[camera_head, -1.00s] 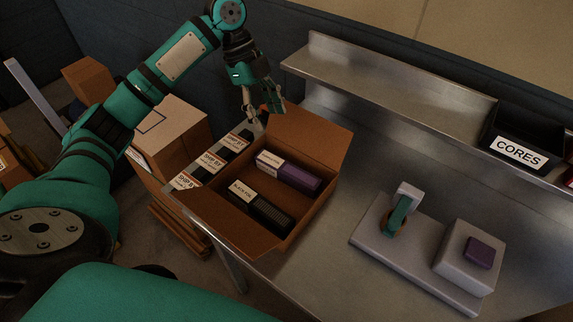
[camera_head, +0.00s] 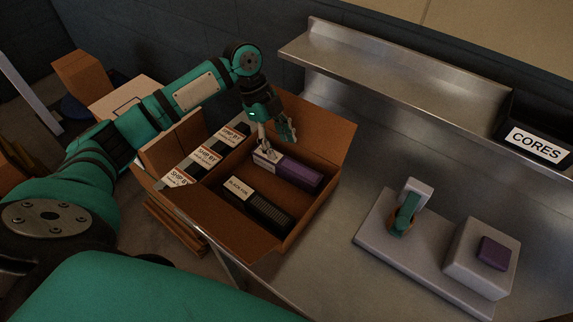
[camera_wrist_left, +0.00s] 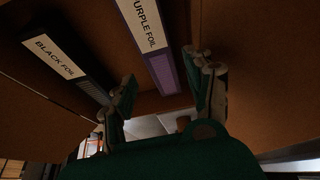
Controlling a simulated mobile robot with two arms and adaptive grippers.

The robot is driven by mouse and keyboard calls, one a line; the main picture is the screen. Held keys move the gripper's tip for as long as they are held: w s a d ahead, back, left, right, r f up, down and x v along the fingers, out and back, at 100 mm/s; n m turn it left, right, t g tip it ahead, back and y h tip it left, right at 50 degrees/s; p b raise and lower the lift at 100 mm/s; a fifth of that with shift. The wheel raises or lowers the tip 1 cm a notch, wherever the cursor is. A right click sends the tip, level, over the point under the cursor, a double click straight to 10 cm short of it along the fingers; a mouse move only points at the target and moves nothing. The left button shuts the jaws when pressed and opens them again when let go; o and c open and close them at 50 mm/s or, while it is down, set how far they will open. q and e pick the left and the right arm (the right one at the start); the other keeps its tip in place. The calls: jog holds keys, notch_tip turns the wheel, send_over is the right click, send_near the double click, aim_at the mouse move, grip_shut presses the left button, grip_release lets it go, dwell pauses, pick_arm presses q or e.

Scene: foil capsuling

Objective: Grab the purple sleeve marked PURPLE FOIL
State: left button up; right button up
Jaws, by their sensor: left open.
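The purple sleeve (camera_head: 298,173) lies in the open cardboard box, with a white label at its left end. In the left wrist view its label reads PURPLE FOIL and its purple end (camera_wrist_left: 164,76) points toward the gripper. My left gripper (camera_head: 277,148) is open, its fingers over the labelled end of the sleeve. In the left wrist view the open fingers (camera_wrist_left: 160,95) stand apart, with the sleeve between and beyond them. I cannot tell whether they touch it. A black sleeve (camera_head: 258,206) marked BLACK FOIL lies beside it. My right gripper is not in view.
The cardboard box (camera_head: 325,127) has its flaps raised around the sleeves. SHIP BY labels (camera_head: 207,157) show on its left side. A grey fixture (camera_head: 420,255) stands on the metal table to the right. A CORES bin (camera_head: 535,140) sits on the shelf.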

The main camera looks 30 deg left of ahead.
aim_at(286, 163)
pick_arm(q)
jog(key=shift+x, duration=0.95)
jog(key=shift+d+f+p, duration=0.25)
jog(key=shift+f+p, duration=0.2)
jog(key=shift+f, duration=0.05)
jog(key=p+x, duration=0.1)
jog(key=x, duration=0.2)
jog(key=shift+s+f, duration=0.1)
jog(key=shift+f, duration=0.2)
jog(key=shift+d+f, duration=0.15)
jog(key=shift+f, duration=0.2)
jog(key=c, duration=1)
jog(key=shift+o, duration=0.2)
